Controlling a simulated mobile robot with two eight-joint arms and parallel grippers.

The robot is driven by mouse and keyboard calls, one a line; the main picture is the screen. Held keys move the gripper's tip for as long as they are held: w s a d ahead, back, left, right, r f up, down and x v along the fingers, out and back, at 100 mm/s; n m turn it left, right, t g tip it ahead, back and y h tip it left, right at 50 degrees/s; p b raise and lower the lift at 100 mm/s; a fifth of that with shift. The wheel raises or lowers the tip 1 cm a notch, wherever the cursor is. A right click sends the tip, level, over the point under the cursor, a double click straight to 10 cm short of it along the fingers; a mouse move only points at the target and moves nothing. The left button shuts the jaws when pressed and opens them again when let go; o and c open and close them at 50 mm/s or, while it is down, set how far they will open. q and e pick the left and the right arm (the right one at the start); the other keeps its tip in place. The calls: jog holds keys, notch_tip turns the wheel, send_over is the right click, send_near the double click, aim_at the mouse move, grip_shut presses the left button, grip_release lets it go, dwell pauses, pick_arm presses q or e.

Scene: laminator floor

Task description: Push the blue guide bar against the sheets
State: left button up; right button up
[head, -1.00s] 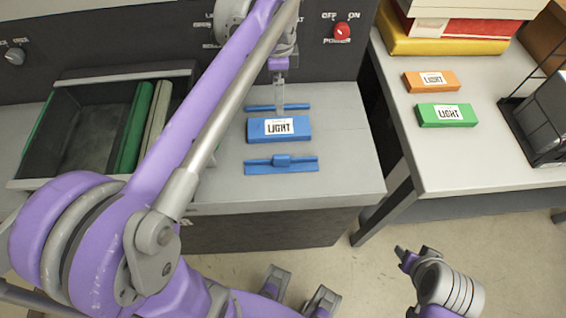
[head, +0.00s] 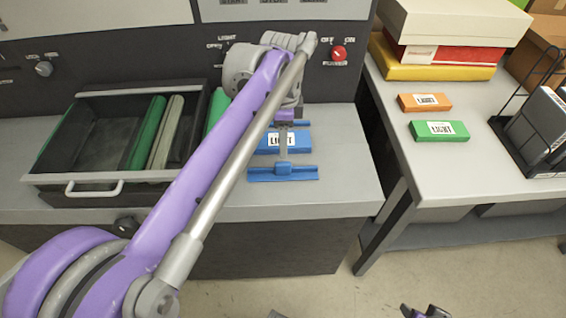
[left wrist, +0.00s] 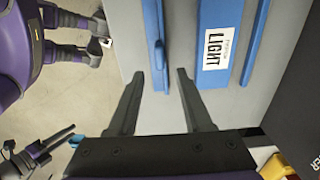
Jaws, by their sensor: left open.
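The blue guide bar (head: 283,173), a flat strip with a raised block at its middle, lies on the grey machine top in front of the sheets. The sheets are a blue pack labelled LIGHT (head: 297,142); a gap separates pack and bar. In the left wrist view the guide bar (left wrist: 154,25) lies left of the pack (left wrist: 214,40). My left gripper (head: 284,148) hangs over the pack's front and the bar, partly hiding both. In the wrist view its fingers (left wrist: 160,82) are open and empty, with the bar's end between the tips. My right gripper (head: 425,312) is mostly cut off.
A second blue strip (left wrist: 262,38) lies along the pack's far side. An open drawer-like bin (head: 90,150) with green and grey pieces stands left. On the right table (head: 455,170) lie orange (head: 424,103) and green (head: 440,130) packs. A red power knob (head: 339,53) is behind.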

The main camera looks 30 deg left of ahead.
aim_at(283, 163)
pick_arm(q)
notch_tip(283, 163, down, 7)
jog(key=shift+f+b, duration=0.2)
jog(key=shift+b, duration=0.15)
grip_shut()
dwell(1.3)
